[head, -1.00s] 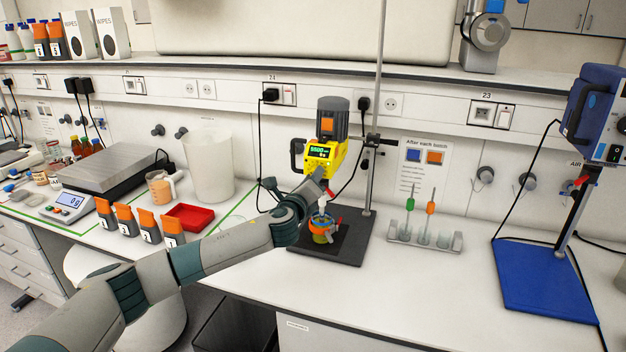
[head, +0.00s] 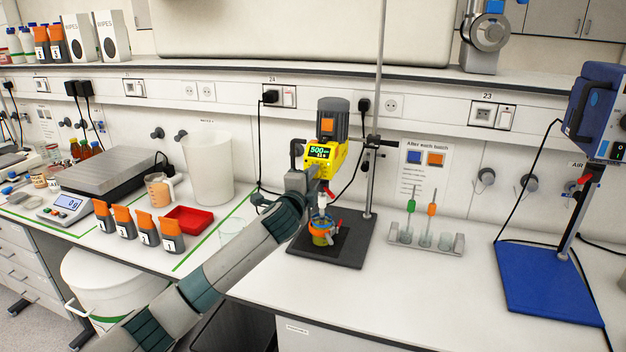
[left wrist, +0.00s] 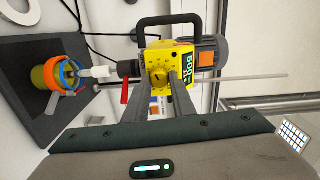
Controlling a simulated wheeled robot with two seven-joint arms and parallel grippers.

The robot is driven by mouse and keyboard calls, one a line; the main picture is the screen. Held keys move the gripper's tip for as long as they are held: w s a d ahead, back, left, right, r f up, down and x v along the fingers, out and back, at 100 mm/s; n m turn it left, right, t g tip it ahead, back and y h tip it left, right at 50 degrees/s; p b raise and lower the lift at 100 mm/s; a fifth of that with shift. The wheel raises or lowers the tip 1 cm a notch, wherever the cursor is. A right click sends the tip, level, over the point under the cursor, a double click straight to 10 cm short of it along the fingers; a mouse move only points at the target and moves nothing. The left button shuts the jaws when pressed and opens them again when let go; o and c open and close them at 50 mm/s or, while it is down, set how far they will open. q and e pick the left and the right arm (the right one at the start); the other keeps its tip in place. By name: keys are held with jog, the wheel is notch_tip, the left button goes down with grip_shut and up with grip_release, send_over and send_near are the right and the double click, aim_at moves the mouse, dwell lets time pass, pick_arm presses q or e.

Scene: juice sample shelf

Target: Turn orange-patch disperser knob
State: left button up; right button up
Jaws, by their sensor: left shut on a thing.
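The disperser (head: 338,160) has a yellow head, a grey motor and an orange patch (head: 327,125). It is clamped to a stand at mid bench, and its green display reads about 500. In the left wrist view the yellow head (left wrist: 188,55) carries a small yellow round knob (left wrist: 158,76). My left gripper (left wrist: 167,82) is shut on the knob, with one finger on each side. In the head view my left gripper (head: 322,184) touches the front of the head and hides the knob. My right gripper is in neither view.
A cup in an orange holder (head: 321,231) stands under the shaft on the dark stand base (head: 345,247). A red lever (left wrist: 125,90) is close to my fingers. A rack with tools (head: 425,240) stands right, beyond it a blue-based stand (head: 545,285).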

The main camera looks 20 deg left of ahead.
pick_arm(q)
jog(key=shift+f+n, duration=0.1)
jog(key=shift+n, duration=0.4)
jog(key=o, duration=1.1)
jog(key=shift+c, duration=0.2)
jog(key=shift+s, duration=0.15)
jog(key=s+b, duration=0.5)
jog(key=s, duration=1.2)
jog(key=shift+a+r, duration=0.15)
jog(key=shift+r, duration=0.15)
